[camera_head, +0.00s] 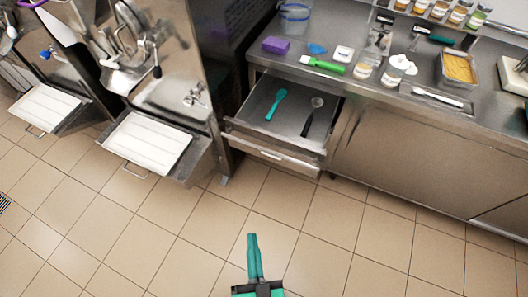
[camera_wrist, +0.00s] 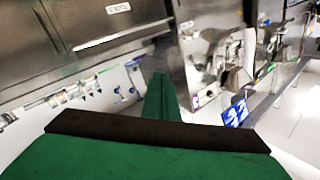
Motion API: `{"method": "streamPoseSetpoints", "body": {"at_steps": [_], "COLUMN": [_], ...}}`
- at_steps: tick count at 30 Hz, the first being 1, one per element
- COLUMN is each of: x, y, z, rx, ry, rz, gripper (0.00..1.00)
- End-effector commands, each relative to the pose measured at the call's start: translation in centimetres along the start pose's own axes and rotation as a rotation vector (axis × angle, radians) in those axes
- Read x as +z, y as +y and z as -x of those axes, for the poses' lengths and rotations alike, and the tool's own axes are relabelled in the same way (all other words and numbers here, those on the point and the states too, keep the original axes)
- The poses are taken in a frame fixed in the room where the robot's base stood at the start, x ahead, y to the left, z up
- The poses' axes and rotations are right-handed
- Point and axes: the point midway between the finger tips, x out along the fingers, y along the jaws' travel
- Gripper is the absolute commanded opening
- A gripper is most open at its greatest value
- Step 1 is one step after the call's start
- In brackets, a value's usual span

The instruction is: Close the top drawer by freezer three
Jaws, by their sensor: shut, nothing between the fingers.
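The top drawer (camera_head: 245,137) under the steel counter stands pulled out in the head view. A teal utensil (camera_head: 276,104) and a dark-handled scoop (camera_head: 313,116) lie inside it. Another drawer front with a pale handle (camera_head: 272,156) shows just below it. The freezer beside it (camera_head: 175,62) stands to the left of the drawer. My gripper (camera_head: 252,238) is green, shut and empty. It is over the tiled floor, well in front of the drawer and apart from it. In the wrist view the shut fingers (camera_wrist: 160,78) point away, and the drawer cannot be made out there.
White trays on shelves (camera_head: 148,141) (camera_head: 48,106) jut out from the two freezers at left. The tiled floor before the drawer is clear.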

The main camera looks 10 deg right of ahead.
Motion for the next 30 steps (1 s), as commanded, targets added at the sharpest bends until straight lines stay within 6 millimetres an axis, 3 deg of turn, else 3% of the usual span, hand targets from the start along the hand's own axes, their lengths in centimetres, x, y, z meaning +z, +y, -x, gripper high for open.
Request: {"method": "streamPoseSetpoints", "body": {"at_steps": [11, 18, 24, 30], "x": [4.0, 7.6, 10.4, 11.5], "y": [3.5, 5.4, 6.0, 6.2], "z": [-11.5, -18.9, -23.1, -24.8], "rx": [0.072, 0.181, 0.273, 0.317], "ry": [0.277, 0.402, 0.459, 0.48], "rz": [-0.56, -0.882, -1.055, -1.121], "gripper": [0.0, 0.0, 0.0, 0.0]}}
